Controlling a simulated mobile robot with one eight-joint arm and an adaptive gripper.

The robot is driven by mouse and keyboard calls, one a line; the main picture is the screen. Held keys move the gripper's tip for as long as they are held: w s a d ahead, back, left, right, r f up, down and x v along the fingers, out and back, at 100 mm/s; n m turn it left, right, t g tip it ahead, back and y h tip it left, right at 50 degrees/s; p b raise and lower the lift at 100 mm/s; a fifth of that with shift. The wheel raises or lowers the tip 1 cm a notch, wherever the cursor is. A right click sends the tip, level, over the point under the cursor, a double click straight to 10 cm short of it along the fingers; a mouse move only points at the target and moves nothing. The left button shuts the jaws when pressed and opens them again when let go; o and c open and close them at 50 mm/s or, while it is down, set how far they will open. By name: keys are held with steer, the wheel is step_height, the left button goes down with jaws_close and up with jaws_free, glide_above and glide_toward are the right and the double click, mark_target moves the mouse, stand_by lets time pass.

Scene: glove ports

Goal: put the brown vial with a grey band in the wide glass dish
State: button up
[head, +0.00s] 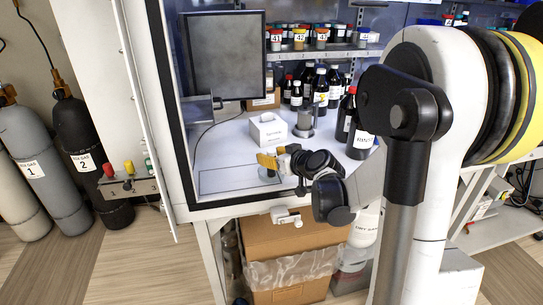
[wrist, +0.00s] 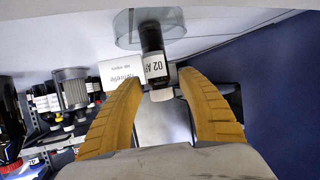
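The brown vial (wrist: 151,40) is dark, with a white label reading "02 AF", in the wrist view. It stands between and just beyond my yellow fingertips, with a light grey part at its near end. The wide glass dish (wrist: 125,32) is a clear round shape at the vial's far end. The vial appears to stand in it, but I cannot tell exact contact. My gripper (wrist: 160,75) looks open, with small gaps to either side of the vial. In the head view, my gripper (head: 268,161) is just above the dish (head: 268,178); the vial is hidden there.
A white labelled box (head: 268,131) stands behind the gripper, with a grey cylindrical device (head: 304,120) beside it. Dark bottles (head: 309,84) crowd the back right, and a large one (head: 361,143) stands close to my arm. A monitor (head: 224,55) hangs left. The front-left worktop is clear.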

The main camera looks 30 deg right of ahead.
steer(key=shift+r, duration=0.1)
steer(key=shift+s+r, duration=0.15)
steer(key=shift+r, duration=0.05)
steer(key=p+v, duration=0.3)
steer(key=v, duration=0.8)
steer(key=shift+p, duration=0.4)
steer(key=s+a+g+y, duration=0.1)
steer(key=s+a+g, duration=0.4)
steer(key=a, duration=0.8)
steer(key=s+a+g+h, duration=0.1)
steer(key=s+a, duration=0.4)
steer(key=s, duration=0.7)
steer(key=shift+r+g+h, duration=0.3)
steer(key=shift+r+h, duration=0.1)
steer(key=shift+a, duration=0.1)
